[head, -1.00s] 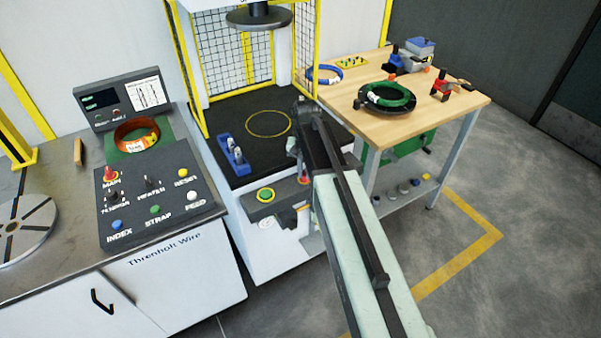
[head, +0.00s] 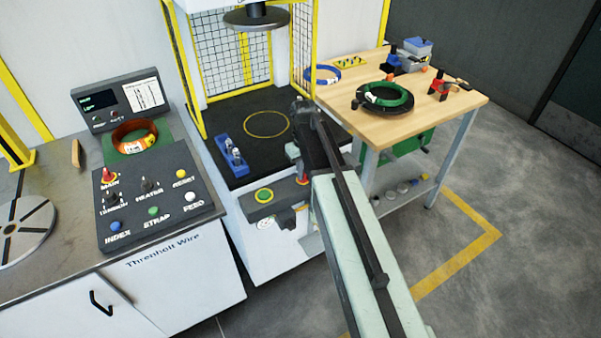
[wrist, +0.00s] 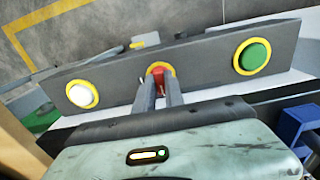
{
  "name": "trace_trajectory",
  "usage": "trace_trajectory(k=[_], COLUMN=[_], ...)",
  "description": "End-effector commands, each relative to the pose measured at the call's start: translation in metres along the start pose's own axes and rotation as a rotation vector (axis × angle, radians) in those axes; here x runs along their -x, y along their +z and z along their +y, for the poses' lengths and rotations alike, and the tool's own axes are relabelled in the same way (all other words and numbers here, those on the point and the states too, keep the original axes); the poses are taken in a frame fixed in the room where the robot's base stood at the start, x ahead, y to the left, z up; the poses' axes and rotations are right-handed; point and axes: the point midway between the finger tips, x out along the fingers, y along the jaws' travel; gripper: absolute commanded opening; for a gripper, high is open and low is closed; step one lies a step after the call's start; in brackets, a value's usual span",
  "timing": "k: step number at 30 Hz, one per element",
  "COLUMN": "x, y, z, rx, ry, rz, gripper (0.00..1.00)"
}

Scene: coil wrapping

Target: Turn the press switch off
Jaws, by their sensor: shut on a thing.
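The press switch (wrist: 160,73) is a red knob in a yellow ring, midway along the grey press panel (wrist: 205,58) in the wrist view. My gripper (wrist: 160,88) reaches it from below, with its two fingers shut on the red knob. The fingers cover part of the knob, so its exact turn angle cannot be told. In the head view the grey panel (head: 247,207) is on the front of the press, and my arm hides its right part.
A green button (wrist: 252,56) and a white button (wrist: 82,94) flank the switch. The wooden table (head: 440,112) with a green coil (head: 388,95) stands right of the press. The control desk (head: 160,215) is on the left. Open floor lies at the lower right.

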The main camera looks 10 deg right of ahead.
Motion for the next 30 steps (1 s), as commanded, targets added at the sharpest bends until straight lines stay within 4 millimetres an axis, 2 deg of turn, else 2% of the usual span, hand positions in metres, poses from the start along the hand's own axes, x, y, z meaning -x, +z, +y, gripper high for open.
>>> trace_trajectory(k=[16,17,18,19,30], x=[0.0005,0.0005,0.0005,0.0005,0.0045], y=[-0.0033,-0.0035,-0.0033,-0.0031,-0.0016], z=[-0.0009,-0.001,-0.0011,-0.0012,-0.0019], rx=[0.024,0.024,0.024,0.024,0.023], ry=[0.001,0.001,0.001,0.0,-0.001], rz=[0.008,0.009,0.008,0.008,0.004], gripper=[0.0,0.22,0.33,0.35,0.35])
